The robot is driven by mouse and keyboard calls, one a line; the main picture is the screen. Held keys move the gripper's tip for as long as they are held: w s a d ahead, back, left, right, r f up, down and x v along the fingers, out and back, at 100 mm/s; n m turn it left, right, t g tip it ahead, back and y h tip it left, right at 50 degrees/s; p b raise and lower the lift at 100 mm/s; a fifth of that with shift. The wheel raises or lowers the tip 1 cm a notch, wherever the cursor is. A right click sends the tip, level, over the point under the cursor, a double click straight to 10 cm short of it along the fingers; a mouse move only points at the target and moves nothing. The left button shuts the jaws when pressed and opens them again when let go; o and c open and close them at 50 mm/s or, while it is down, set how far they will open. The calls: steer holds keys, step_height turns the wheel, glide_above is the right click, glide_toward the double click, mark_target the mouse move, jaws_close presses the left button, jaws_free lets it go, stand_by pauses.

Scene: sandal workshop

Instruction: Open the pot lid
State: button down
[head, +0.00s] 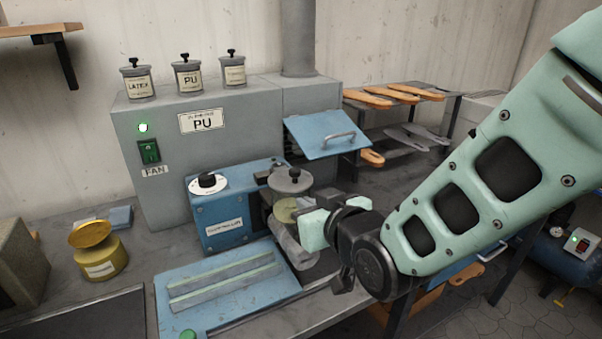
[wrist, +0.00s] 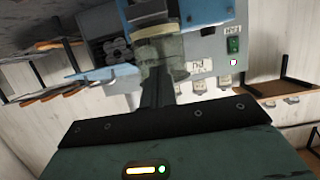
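A grey pot (head: 284,210) with a pale yellowish label stands beside the blue machine, near the middle of the head view. Its grey lid (head: 291,183) with a black knob is on top. My gripper (head: 316,229) is close to the pot, on its right and front side. In the wrist view the pot (wrist: 160,50) appears upside down just beyond my dark fingers (wrist: 156,90). I cannot tell whether the fingers touch it or how far apart they are. A yellow tin (head: 101,259) with a tilted gold lid (head: 90,233) stands at the left.
The blue machine (head: 225,220) with a dial stands behind the pot. A grey fan cabinet (head: 225,150) carries several lidded jars. A blue plate with two strips (head: 235,312) lies in front. A rack (head: 445,108) with sandal soles stands at the back right.

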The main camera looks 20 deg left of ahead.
mark_target(297, 174)
steer(key=shift+r, duration=0.1)
steer(key=shift+r+p, duration=0.7)
steer(key=shift+r, duration=0.5)
steer(key=shift+w+a+r, duration=0.1)
steer(key=shift+a, duration=0.05)
steer(key=shift+w+a+r+p, duration=0.6)
steer(key=shift+a+r, duration=0.05)
steer(key=shift+r, duration=0.25)
